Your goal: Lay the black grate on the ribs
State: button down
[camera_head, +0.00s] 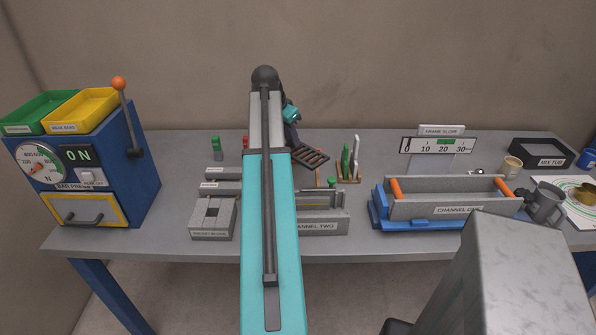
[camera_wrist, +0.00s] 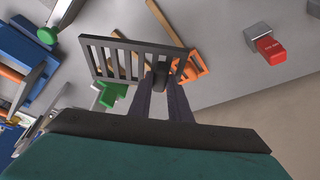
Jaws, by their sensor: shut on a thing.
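The black grate (camera_head: 313,158) is a slotted dark frame held above the grey bench; in the wrist view the grate (camera_wrist: 97,58) spans the upper middle. My gripper (camera_wrist: 163,72) is shut on the grate's knob-like grip at one side. In the head view my gripper (camera_head: 295,146) is beyond the arm, partly hidden by it. The grate hangs behind the channel two trough (camera_head: 330,227), apart from it. My arm hides the left part of this trough, and I cannot make out the ribs.
A rack of upright green and white tools (camera_head: 348,172) stands right of the grate. The channel one trough (camera_head: 445,207) sits on a blue base at the right. Grey blocks (camera_head: 212,218) lie left of my arm. A blue press (camera_head: 105,165) stands at the far left.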

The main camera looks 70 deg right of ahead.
jog(key=shift+f+p, duration=0.55)
jog(key=shift+f, duration=2.3)
jog(key=shift+f+p, duration=0.45)
jog(key=shift+f, duration=1.45)
jog(key=shift+f, duration=0.4)
jog(key=c, duration=1.6)
grip_release()
jog(key=shift+c, duration=0.2)
jog(key=shift+r, duration=0.45)
jog(key=b+v, duration=0.2)
jog(key=v, duration=1)
